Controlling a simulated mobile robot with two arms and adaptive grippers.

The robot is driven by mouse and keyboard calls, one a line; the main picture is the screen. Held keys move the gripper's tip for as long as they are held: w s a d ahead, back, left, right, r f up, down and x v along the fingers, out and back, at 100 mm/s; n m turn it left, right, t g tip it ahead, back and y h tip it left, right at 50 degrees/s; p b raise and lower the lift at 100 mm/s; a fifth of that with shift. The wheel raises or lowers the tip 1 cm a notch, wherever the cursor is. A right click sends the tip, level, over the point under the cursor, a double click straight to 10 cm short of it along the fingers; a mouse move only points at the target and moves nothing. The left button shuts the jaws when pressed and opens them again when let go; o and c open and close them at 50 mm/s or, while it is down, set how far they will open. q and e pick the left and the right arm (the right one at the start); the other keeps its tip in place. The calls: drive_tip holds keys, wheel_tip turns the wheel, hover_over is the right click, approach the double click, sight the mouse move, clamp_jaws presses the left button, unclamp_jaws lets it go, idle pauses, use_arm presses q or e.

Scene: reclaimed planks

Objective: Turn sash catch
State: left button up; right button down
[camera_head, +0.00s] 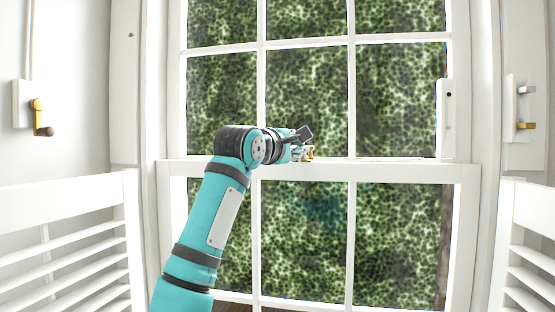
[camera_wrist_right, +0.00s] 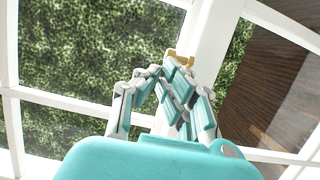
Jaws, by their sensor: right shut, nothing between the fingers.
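The sash catch (camera_head: 309,153) is a small brass-coloured piece on the meeting rail at the middle of the white sash window. In the right wrist view the brass catch (camera_wrist_right: 180,57) shows just beyond the fingertips. My right gripper (camera_head: 301,147) is at the catch, its fingers close together with nothing between them; they also show in the right wrist view (camera_wrist_right: 170,72). The fingers partly hide the catch, and I cannot tell whether they touch it. My left gripper is not in view.
White louvred shutters stand at the left (camera_head: 70,245) and right (camera_head: 528,250). A brass-handled switch (camera_head: 38,105) is on the left wall, and a plate with two levers (camera_head: 524,105) is on the right. Glass panes lie above and below the meeting rail (camera_head: 400,170).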

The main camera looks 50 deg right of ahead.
drive_tip(key=s+d+n+t+b, duration=0.1)
drive_tip(key=t+b, duration=0.1)
drive_tip(key=b, duration=0.1)
drive_tip(key=s+d+n+t+y+b, duration=0.1)
drive_tip(key=s+d+n+t+b, duration=0.1)
drive_tip(key=b, duration=0.1)
drive_tip(key=shift+t+y, duration=0.3)
drive_tip(key=shift+t, duration=0.1)
drive_tip(key=shift+s+d+b, duration=0.2)
drive_tip(key=shift+d+b, duration=0.1)
drive_tip(key=shift+b, duration=0.45)
idle(0.5)
idle(0.8)
drive_tip(key=s+d+b+v, duration=0.1)
drive_tip(key=s+b+v, duration=0.1)
drive_tip(key=v, duration=0.9)
drive_tip(key=shift+s+a+b, duration=0.15)
drive_tip(key=shift+s+b, duration=0.05)
drive_tip(key=shift+b, duration=0.6)
